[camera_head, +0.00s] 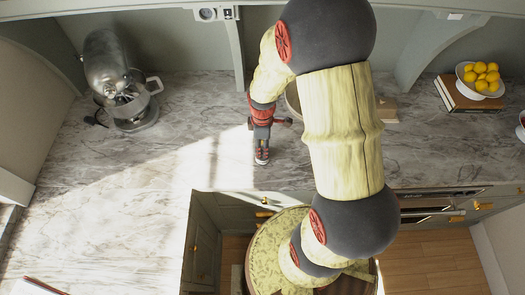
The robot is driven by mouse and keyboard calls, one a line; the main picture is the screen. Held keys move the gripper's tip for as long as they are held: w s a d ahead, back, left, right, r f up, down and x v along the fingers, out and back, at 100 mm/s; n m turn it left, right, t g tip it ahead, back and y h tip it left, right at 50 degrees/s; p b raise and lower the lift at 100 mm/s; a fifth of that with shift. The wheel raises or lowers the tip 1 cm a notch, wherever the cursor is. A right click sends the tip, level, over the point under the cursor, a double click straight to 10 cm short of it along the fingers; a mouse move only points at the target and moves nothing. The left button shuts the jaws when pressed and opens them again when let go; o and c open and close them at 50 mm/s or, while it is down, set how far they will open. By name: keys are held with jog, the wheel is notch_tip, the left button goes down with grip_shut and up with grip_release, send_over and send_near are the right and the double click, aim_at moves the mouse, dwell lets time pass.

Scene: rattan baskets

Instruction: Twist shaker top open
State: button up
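My gripper (262,136) points down over the marble counter, left of the middle of the picture. Right at its fingertips is a small dark and reddish thing with a pale band (262,155). It may be the shaker, but it is too small to be sure, and its top cannot be made out apart from the fingers. Whether the fingers are closed around it or only beside it cannot be told.
A stand mixer (122,85) stands at the back left. A bowl of lemons (480,80) rests on books (458,100) at the back right. A round pale thing (293,100) is partly hidden behind my arm. The left counter (110,215) is mostly clear.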

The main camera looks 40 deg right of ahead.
jog(key=shift+r+p, duration=2.15)
jog(key=shift+r, duration=1.1)
jog(key=shift+s+m, duration=0.15)
jog(key=shift+m, duration=0.45)
jog(key=s+a+r+m+t+b, duration=0.5)
jog(key=s+a+r+m+b, duration=0.4)
jog(key=b, duration=0.8)
jog(key=s+a+r, duration=0.3)
jog(key=shift+r+t, duration=0.3)
jog(key=shift+r, duration=0.1)
